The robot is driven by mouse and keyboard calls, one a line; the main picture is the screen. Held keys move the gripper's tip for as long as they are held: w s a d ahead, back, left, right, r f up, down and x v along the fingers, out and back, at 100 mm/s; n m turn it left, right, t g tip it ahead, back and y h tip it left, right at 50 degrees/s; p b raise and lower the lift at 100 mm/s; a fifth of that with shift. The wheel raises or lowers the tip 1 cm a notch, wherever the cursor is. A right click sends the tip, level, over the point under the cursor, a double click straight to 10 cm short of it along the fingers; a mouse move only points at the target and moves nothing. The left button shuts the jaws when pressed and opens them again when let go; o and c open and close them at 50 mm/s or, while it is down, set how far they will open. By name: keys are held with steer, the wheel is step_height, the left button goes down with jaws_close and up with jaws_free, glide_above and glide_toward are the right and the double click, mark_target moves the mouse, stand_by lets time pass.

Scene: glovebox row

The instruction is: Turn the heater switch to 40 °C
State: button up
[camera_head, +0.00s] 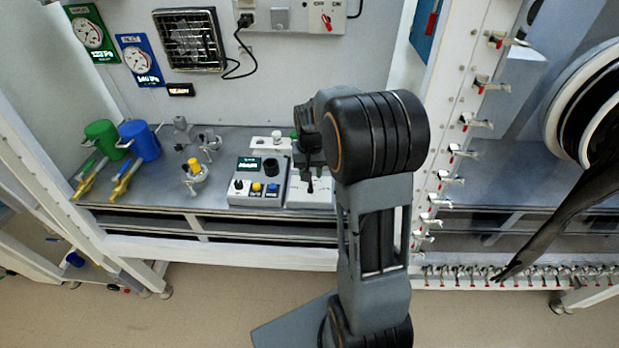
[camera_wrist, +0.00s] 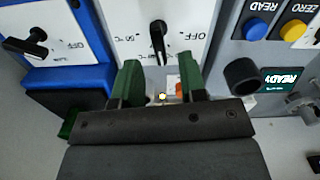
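The heater switch (camera_wrist: 158,38) is a black lever knob on a white panel (camera_wrist: 185,14) in the wrist view. The lever stands roughly upright in that picture, with OFF printed to its right and a 50 °C mark to its left. Another °C mark lower left is partly hidden by my finger. My gripper (camera_wrist: 161,82) has two green fingers set apart, with nothing between their tips; the knob lies just beyond them. In the head view the white panel (camera_head: 308,200) and dark knob (camera_head: 309,185) show below my wrist, and my arm hides part of them.
A grey box with a READ button (camera_wrist: 256,26), a ZERO button (camera_wrist: 293,30) and a black post (camera_wrist: 242,74) stands close beside the panel. A blue box (camera_wrist: 68,76) with another OFF knob (camera_wrist: 30,46) is on the other side. Gas valves (camera_head: 195,172) stand further left.

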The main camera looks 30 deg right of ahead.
steer(key=shift+f, duration=1.65)
jaws_close()
